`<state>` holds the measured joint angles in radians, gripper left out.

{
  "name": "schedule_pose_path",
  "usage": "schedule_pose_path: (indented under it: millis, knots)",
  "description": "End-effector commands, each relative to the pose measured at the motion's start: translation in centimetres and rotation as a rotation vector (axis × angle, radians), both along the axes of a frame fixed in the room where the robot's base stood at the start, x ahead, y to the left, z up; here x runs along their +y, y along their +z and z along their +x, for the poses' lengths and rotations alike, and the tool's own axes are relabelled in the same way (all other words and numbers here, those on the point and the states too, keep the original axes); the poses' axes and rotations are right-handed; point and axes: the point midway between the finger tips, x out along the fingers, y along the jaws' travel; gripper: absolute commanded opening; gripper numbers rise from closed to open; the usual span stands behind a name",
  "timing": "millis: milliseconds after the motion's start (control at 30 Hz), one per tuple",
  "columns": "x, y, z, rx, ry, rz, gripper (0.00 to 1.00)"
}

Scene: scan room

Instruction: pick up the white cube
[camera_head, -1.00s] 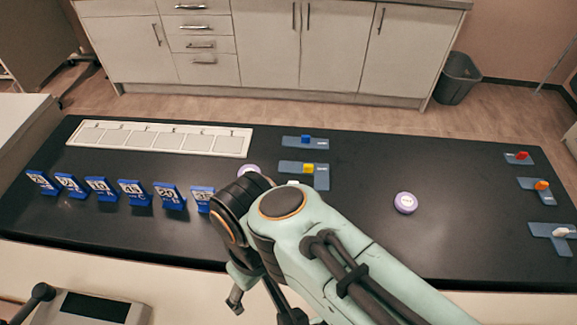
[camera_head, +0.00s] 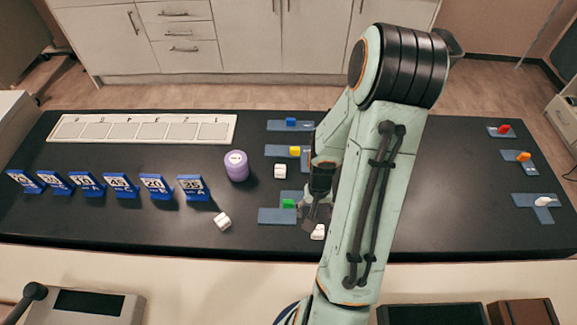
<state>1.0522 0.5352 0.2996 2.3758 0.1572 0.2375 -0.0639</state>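Three small white cubes show on the black table: one beside the purple stack (camera_head: 280,171), one at the front left (camera_head: 222,221), and one at the front edge of the arm (camera_head: 318,234). My gripper (camera_head: 312,218) points down just above and beside this last cube, right of the green block. Its fingers are small and dark here, and I cannot tell whether they are open or touch the cube. My arm hides part of the table to the right of the gripper.
A purple round stack (camera_head: 237,166) and blue number stands (camera_head: 121,186) are to the left. Blue pads hold a blue block (camera_head: 291,122), yellow block (camera_head: 294,151) and green block (camera_head: 288,203). A white slotted strip (camera_head: 140,118) lies behind.

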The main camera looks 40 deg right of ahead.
Motion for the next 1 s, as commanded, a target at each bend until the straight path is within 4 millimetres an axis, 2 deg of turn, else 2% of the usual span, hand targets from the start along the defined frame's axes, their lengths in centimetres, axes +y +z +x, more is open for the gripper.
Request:
schedule_pose_path:
  millis: [100, 533, 667, 900, 933, 1000]
  knots:
    - [-0.6, -0.6, -1.1, 0.007, -0.047, 0.011, 0.63]
    - [-0.6, -6.2, -1.1, 0.007, -0.048, 0.011, 0.63]
    - [-0.6, -7.0, -1.1, 0.006, -0.048, 0.009, 0.63]
    - [-0.7, -7.0, -1.0, 0.005, -0.047, 0.008, 0.63]
    - [-0.7, -7.0, -1.0, 0.005, -0.047, 0.008, 0.60]
    - [-0.7, -7.0, -1.1, 0.005, -0.047, 0.008, 0.38]
